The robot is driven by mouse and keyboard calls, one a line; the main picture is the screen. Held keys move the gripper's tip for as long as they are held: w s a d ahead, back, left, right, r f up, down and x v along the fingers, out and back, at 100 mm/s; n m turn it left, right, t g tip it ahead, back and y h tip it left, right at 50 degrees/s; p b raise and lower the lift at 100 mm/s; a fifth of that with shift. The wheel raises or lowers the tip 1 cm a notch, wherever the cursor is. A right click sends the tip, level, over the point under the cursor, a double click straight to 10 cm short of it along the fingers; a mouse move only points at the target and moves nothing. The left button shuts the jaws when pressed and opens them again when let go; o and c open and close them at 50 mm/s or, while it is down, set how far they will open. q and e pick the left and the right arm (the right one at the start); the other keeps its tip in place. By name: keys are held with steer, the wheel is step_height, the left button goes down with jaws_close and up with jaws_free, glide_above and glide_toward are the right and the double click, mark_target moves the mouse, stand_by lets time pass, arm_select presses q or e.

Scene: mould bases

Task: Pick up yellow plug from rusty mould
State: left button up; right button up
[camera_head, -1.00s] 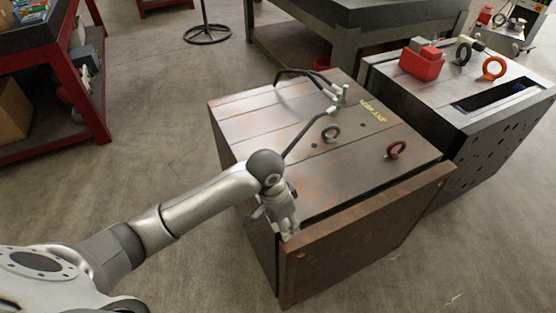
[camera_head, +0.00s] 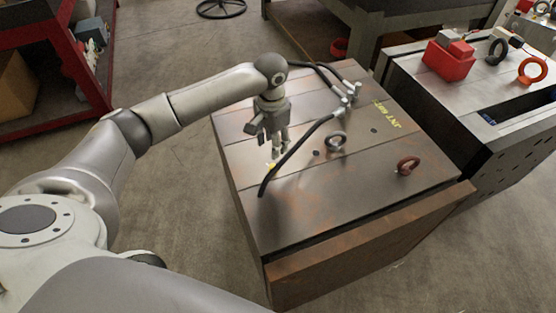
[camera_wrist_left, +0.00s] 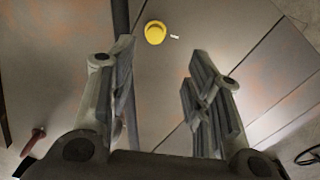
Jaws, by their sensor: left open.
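The rusty mould (camera_head: 330,215) is a large brown-grey steel block standing in the middle of the head view. The yellow plug (camera_wrist_left: 155,32) is a small round cap on its flat top in the left wrist view, beyond the fingertips and roughly between them. In the head view only a small yellow spot (camera_head: 271,164) shows by the fingers. My left gripper (camera_head: 277,152) points down over the left part of the mould's top. In the left wrist view its two fingers (camera_wrist_left: 163,58) are apart with nothing between them. My right gripper is out of view.
A black hose (camera_head: 295,155) runs across the mould's top beside my left gripper. A second mould (camera_head: 440,98) with a red block (camera_head: 449,60) is at right. A red shelf stands far left.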

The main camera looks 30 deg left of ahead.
mark_target(273, 166)
arm_select(q)
steer(key=f, duration=0.1)
steer(key=s+f, duration=0.1)
steer(key=f, duration=0.1)
steer(key=shift+f, duration=0.4)
steer(key=f, duration=0.3)
steer(key=f+p, duration=0.1)
steer(key=shift+d+f, duration=0.15)
steer(key=shift+d, duration=0.1)
steer(key=shift+f, duration=0.25)
steer(key=c, duration=0.3)
steer(key=shift+c, duration=2.5)
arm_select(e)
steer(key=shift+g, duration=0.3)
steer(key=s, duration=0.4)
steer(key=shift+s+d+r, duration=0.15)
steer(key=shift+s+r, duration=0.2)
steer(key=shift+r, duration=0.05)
